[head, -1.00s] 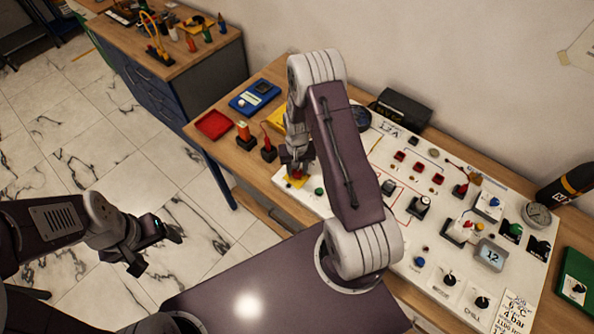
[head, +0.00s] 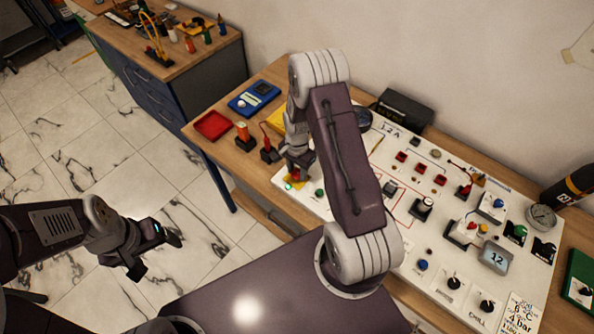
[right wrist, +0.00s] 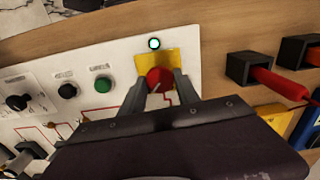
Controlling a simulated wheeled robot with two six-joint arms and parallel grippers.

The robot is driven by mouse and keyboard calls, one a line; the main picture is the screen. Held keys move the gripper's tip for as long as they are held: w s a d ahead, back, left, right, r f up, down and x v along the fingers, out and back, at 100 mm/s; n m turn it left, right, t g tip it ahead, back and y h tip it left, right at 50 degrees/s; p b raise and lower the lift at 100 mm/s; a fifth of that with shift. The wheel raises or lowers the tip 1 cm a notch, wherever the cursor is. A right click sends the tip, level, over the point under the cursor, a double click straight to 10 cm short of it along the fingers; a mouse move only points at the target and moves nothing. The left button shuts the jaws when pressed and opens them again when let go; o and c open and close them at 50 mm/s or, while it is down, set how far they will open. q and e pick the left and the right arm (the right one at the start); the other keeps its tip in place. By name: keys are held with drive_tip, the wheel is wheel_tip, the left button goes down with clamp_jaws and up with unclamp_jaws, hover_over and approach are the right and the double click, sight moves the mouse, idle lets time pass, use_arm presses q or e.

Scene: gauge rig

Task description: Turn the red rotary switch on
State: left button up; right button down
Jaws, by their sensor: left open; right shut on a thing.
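The red rotary switch (right wrist: 159,78) sits on a yellow plate (right wrist: 178,58) at the edge of the white panel in the right wrist view. My right gripper (right wrist: 160,88) is shut on the red switch, with one finger on each side of it. In the head view my right gripper (head: 296,172) reaches down onto the panel's left end and mostly hides the switch. A small lamp (right wrist: 154,43) beside the yellow plate glows green-white. My left gripper (head: 158,249) is open and empty over the floor, left of the bench.
The white panel (head: 400,245) carries several knobs, buttons and a display. A green button (right wrist: 103,84) and a black button (right wrist: 67,91) are near the switch. A red tray (head: 212,125), a blue meter (head: 254,98) and holders stand left of the panel.

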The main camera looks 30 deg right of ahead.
sight(297, 173)
drive_tip(key=shift+w+r+m, duration=0.1)
drive_tip(key=shift+m, duration=0.4)
drive_tip(key=c, duration=0.9)
unclamp_jaws()
wheel_tip(297, 173, up, 9)
drive_tip(key=b, duration=0.1)
drive_tip(key=shift+b, duration=0.4)
